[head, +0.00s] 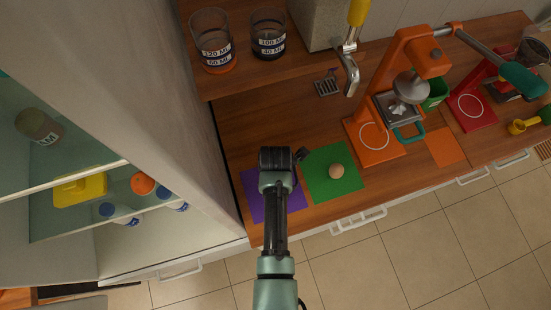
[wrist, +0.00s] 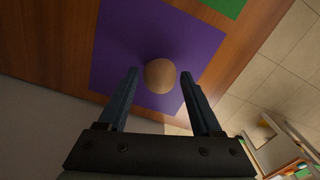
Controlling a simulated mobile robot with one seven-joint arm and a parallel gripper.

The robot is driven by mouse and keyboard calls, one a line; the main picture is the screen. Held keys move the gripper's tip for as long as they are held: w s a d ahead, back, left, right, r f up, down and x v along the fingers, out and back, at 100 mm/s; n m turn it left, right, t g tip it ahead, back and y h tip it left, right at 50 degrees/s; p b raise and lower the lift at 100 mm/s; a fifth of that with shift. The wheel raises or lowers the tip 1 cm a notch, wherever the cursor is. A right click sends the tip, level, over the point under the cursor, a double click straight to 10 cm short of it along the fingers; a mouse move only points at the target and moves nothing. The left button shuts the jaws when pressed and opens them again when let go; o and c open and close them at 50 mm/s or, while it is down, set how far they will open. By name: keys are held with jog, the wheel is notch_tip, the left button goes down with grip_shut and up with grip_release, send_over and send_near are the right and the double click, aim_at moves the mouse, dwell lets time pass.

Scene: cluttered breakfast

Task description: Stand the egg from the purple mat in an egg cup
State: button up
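The purple mat (head: 254,207) lies at the left end of the wooden counter in the head view, partly hidden under my arm. In the wrist view a brown egg (wrist: 159,76) rests on the purple mat (wrist: 140,42). My gripper (wrist: 159,88) is open, with its two fingertips on either side of the egg's near end in that view; I cannot tell the height gap. In the head view my gripper (head: 283,160) hides this egg. Another egg (head: 336,171) sits on the green mat (head: 322,190). No egg cup can be made out.
Two measuring glasses (head: 211,45) (head: 268,38) stand at the back. An orange press (head: 400,75) and an orange mat (head: 445,147) are to the right, with a red machine (head: 472,106) beyond. An open fridge (head: 110,195) with shelves borders the counter's left.

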jog(key=c, duration=0.8)
jog(key=shift+o, duration=0.2)
jog(key=shift+r+p, duration=2.55)
jog(key=shift+p, duration=0.05)
